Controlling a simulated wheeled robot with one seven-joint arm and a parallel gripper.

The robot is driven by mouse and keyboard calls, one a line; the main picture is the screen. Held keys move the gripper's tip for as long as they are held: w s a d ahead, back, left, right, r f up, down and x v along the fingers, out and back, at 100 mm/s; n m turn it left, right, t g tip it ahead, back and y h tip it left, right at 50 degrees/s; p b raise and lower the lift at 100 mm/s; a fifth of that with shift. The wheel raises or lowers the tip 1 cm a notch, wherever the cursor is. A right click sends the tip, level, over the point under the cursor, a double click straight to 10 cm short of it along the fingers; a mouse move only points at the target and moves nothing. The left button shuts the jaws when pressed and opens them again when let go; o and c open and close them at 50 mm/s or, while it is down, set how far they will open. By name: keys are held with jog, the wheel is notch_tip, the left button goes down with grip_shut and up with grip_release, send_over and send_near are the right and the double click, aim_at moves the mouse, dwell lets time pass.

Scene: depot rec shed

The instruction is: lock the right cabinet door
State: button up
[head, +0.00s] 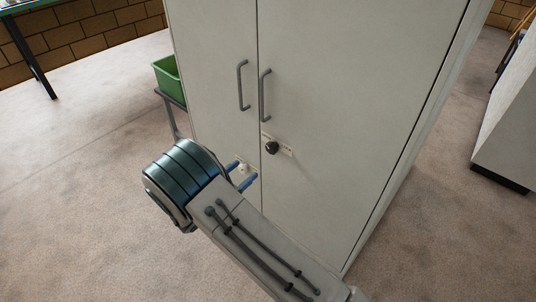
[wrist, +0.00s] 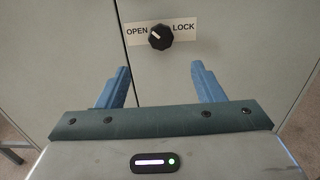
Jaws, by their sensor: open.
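The grey cabinet's right door (head: 330,110) stands closed beside the left door (head: 212,60). Its black round knob (head: 271,147) sits below the handles, near the seam. In the wrist view the knob (wrist: 160,37) is on a white plate marked OPEN on the left and LOCK on the right. The knob's white mark points up and left, on the OPEN side. My gripper (head: 240,174) is open and empty, its blue fingers below and left of the knob in the head view. In the wrist view the fingertips (wrist: 160,68) are apart, below the knob and not touching it.
Two bar handles, left (head: 243,86) and right (head: 265,95), stand out above the knob. A green bin (head: 168,78) stands left of the cabinet. A pale unit (head: 512,125) stands at right, with clear floor between.

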aim_at(269, 150)
jog(key=b+x, duration=0.2)
jog(key=x, duration=1)
jog(key=shift+w+d, duration=0.15)
jog(key=shift+d, duration=0.1)
grip_shut()
